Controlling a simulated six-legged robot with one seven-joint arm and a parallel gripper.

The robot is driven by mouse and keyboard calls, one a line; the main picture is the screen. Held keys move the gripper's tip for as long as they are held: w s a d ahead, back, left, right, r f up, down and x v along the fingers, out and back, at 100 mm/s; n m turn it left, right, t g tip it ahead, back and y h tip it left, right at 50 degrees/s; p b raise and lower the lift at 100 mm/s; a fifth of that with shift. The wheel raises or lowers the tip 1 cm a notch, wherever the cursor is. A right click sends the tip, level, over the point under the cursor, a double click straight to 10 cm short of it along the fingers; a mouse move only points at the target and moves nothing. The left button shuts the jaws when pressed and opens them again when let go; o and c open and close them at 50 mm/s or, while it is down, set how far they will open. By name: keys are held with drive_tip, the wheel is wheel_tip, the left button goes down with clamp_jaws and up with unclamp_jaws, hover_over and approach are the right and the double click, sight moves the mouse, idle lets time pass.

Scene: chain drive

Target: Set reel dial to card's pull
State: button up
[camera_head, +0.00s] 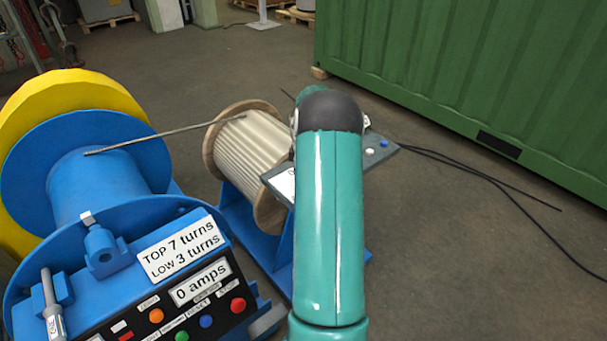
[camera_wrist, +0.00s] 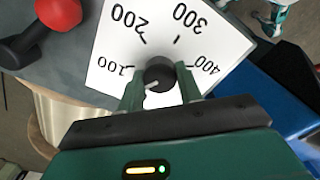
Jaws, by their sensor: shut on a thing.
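My gripper (camera_wrist: 160,84) is shut on the knob, one green finger on each side. A short white mark on the knob slants toward the lower left, below the 100; its exact reading is partly hidden by the fingers. In the head view my arm hides the gripper and knob. I cannot make out a card stating a pull.
A blue winch (camera_head: 85,190) stands left, its panel sign (camera_head: 180,247) reading TOP 7 turns, LOW 3 turns and its display (camera_head: 200,284) 0 amps. A wooden reel (camera_head: 242,150) stands behind the grey control board (camera_head: 383,157). A red-ended black lever (camera_wrist: 58,14) lies near the dial. Floor right is open, crossed by cables.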

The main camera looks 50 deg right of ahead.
drive_tip(key=m, duration=1.1)
drive_tip(key=shift+r, duration=0.1)
drive_tip(key=m, duration=0.3)
drive_tip(key=shift+m, duration=0.3)
drive_tip(key=m, duration=0.3)
drive_tip(key=shift+m, duration=0.3)
drive_tip(key=m, duration=0.3)
drive_tip(key=shift+m, duration=0.3)
drive_tip(key=m, duration=0.3)
drive_tip(key=shift+m, duration=2.2)
